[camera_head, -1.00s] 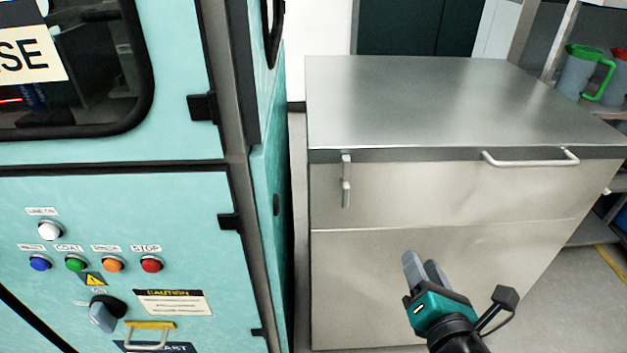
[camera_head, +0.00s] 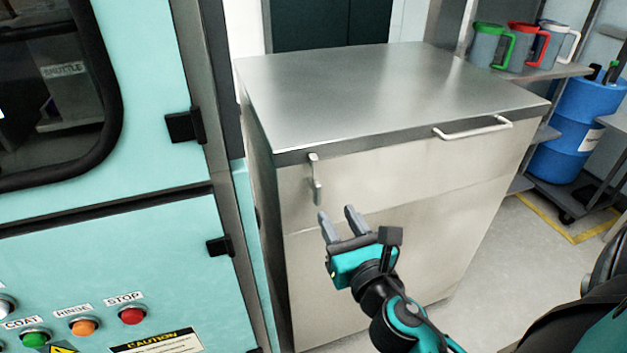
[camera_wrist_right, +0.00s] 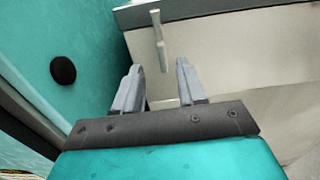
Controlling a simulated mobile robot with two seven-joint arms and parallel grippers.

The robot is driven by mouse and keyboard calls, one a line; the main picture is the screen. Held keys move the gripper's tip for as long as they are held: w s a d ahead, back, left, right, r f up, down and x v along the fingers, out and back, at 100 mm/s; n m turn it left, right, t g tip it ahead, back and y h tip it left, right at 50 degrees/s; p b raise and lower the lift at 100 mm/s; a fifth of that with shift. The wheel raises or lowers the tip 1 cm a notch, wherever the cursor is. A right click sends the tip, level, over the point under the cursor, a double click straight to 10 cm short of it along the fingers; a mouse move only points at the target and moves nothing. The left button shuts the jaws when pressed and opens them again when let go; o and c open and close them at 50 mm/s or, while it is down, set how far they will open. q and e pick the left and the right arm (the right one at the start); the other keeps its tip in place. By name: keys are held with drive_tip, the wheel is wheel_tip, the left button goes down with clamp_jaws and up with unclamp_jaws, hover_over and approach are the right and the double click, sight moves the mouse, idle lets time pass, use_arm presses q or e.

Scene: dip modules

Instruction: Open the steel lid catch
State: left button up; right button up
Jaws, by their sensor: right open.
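The steel cabinet (camera_head: 390,205) has a flat steel lid (camera_head: 385,90). The lid catch (camera_head: 315,180) is a narrow upright metal lever on the cabinet's front near its left edge, just under the lid's rim. It also shows in the right wrist view (camera_wrist_right: 158,40), beyond the fingertips and between their lines. My right gripper (camera_head: 338,214) is open and empty, a little below the catch and apart from it. Its two grey fingers point up toward the catch, also in the right wrist view (camera_wrist_right: 157,68). My left gripper is not in view.
A bar handle (camera_head: 473,129) is on the lid's front edge to the right. A teal machine (camera_head: 110,240) with buttons stands close on the left. Jugs (camera_head: 510,45) sit on a shelf at the back right, beside a blue drum (camera_head: 575,125).

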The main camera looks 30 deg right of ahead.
sight(320, 187)
drive_tip(key=p+x, duration=0.1)
drive_tip(key=x, duration=1)
clamp_jaws()
idle(0.4)
